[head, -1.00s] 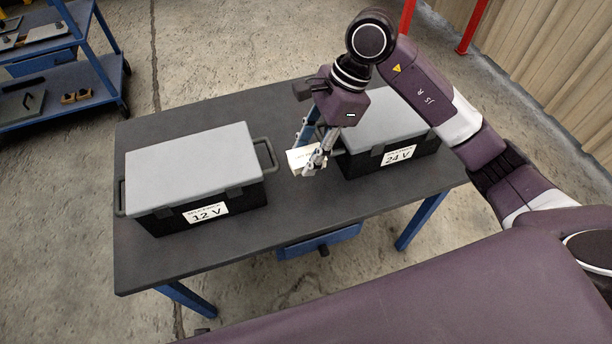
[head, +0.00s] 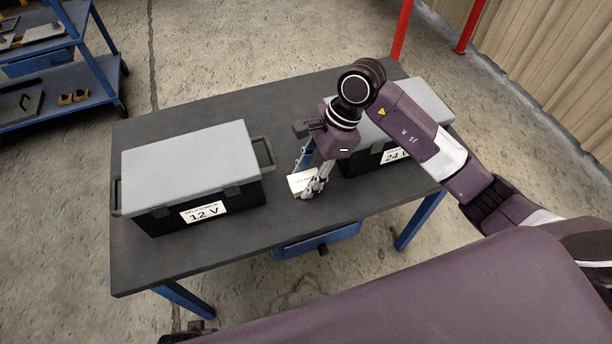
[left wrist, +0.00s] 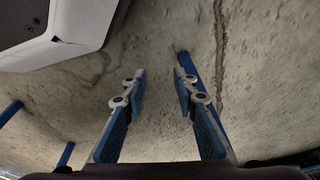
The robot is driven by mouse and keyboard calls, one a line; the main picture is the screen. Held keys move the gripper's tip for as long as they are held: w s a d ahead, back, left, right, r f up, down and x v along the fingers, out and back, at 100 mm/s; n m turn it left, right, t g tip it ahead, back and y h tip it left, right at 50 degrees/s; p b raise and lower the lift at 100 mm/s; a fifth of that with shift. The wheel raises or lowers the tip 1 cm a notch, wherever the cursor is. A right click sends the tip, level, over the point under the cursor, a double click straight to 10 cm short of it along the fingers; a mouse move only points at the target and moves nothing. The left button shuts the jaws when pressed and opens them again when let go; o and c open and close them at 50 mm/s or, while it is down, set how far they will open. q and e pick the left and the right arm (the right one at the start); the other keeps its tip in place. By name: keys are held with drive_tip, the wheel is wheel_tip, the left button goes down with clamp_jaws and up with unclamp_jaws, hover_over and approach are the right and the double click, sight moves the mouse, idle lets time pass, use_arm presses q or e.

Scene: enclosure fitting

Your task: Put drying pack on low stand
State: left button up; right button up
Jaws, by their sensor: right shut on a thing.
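The drying pack appears as a small white packet (head: 297,182) with faint print, over the table between the two cases. My right gripper (head: 312,187) is shut on it, fingers pointing down. The pack looks close to the table top, but I cannot tell whether it touches anything. I cannot pick out a low stand in either view; it may be hidden behind my right gripper and the pack. My left gripper (left wrist: 160,82) shows in the left wrist view, its two fingers apart with bare concrete floor between them.
A grey-lidded black case marked 12 V (head: 190,170) stands on the left of the dark table (head: 240,108). A similar case marked 24 V (head: 370,160) stands at the right, partly behind my right arm. A blue shelf cart (head: 100,60) is at the far left.

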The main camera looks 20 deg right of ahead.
drive_tip(key=shift+f, duration=0.1)
drive_tip(key=o, duration=1.2)
drive_tip(key=shift+c, duration=0.2)
use_arm(q)
drive_tip(key=shift+w+r, duration=0.2)
drive_tip(key=shift+r, duration=0.15)
use_arm(e)
drive_tip(key=shift+r, duration=0.2)
use_arm(q)
drive_tip(key=s+f, duration=0.1)
drive_tip(key=s+f+p, duration=0.1)
drive_tip(key=f, duration=0.1)
drive_tip(key=shift+s+a+f, duration=0.1)
drive_tip(key=shift+s+f, duration=0.05)
drive_tip(key=shift+f, duration=0.05)
use_arm(e)
drive_tip(key=v, duration=1.2)
use_arm(q)
drive_tip(key=shift+w+r, duration=0.1)
drive_tip(key=shift+w, duration=0.1)
